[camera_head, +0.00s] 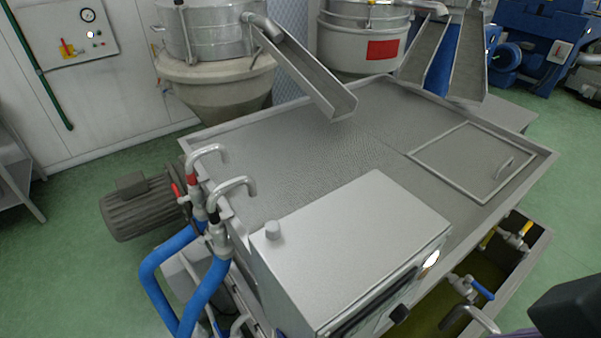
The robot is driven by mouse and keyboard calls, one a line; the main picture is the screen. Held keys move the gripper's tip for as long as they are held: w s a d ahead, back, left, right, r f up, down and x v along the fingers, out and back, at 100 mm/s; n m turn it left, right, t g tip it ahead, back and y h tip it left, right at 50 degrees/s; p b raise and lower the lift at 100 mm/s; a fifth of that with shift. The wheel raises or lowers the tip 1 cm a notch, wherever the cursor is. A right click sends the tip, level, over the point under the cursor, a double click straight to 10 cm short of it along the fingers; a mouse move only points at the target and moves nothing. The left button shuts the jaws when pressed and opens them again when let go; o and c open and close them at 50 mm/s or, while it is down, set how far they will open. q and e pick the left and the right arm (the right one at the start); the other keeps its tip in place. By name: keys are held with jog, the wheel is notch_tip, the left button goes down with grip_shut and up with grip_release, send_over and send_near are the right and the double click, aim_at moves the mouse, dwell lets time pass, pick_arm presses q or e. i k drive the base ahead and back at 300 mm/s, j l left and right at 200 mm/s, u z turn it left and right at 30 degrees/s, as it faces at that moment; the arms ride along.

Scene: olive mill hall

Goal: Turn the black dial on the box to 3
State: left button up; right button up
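The box (350,240) is a grey metal cabinet standing on the near part of the large metal tank, seen from above at a slant. The black dial (400,313) is on its front face, near the bottom of the picture. It is seen very steeply, so its pointer and any numbers cannot be read. A round white lamp (431,259) is on the same face, farther right. A dark part, seemingly of my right arm, shows in the lower right corner, apart from the dial. No fingertips of either gripper show.
The metal tank (330,150) spreads behind the box, with a hatch (465,160) at right. Blue hoses (195,285) and bent pipes rise left of the box. A blue-handled valve (480,288) and yellow-handled valves stick out at right, above a trough of greenish liquid (432,312).

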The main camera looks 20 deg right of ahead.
aim_at(398, 317)
jog(key=l+z, duration=0.25)
jog(key=z, duration=0.2)
jog(key=l+z, duration=0.25)
jog(key=z, duration=0.2)
jog(key=j+u, duration=0.25)
jog(key=k+j, duration=0.05)
